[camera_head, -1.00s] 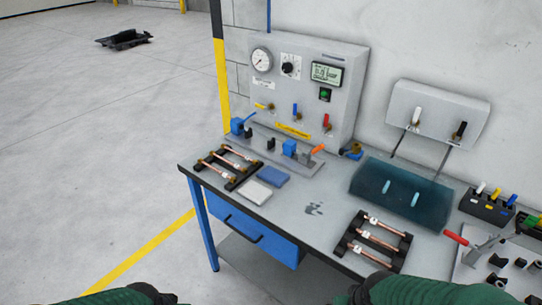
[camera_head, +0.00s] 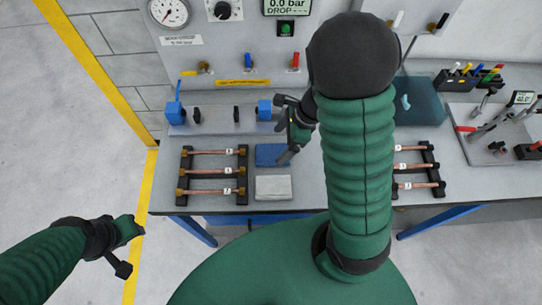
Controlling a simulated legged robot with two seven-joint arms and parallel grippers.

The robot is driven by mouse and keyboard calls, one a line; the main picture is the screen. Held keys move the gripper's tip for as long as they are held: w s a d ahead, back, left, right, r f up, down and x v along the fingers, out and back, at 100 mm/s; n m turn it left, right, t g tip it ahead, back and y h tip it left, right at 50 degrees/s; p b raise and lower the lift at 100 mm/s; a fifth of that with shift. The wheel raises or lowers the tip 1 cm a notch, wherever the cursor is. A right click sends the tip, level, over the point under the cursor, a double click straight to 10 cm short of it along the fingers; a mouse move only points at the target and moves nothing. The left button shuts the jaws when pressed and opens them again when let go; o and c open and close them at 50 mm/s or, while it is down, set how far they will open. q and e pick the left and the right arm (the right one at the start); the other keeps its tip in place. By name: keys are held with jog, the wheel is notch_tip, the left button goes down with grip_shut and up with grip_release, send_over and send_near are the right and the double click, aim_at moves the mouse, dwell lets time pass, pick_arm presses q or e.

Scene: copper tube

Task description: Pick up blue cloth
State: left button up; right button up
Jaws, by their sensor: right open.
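The blue cloth (camera_head: 268,154) is a small folded rectangle lying flat on the grey workbench, just behind a white cloth (camera_head: 273,188). My right gripper (camera_head: 286,155) is open at the right edge of the blue cloth, pointing down and left. Its fingers cover part of that edge, and I cannot tell whether they touch the cloth.
A black rack of copper tubes (camera_head: 212,172) stands left of the cloths, and a second rack (camera_head: 415,170) is on the right. A grey fixture with blue clamps (camera_head: 222,120) lies behind. A gauge panel (camera_head: 225,45) rises at the back. Bare bench lies right of the cloths.

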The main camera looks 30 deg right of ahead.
aim_at(271, 153)
jog(key=x, duration=0.4)
jog(key=d+b+x, duration=0.1)
jog(key=x, duration=0.1)
jog(key=shift+w+a+f, duration=0.2)
jog(key=shift+f, duration=0.3)
jog(key=shift+a+f, duration=0.15)
jog(key=shift+w+a, duration=0.1)
jog(key=shift+a, duration=0.15)
jog(key=shift+d, duration=0.2)
jog(key=c, duration=1.4)
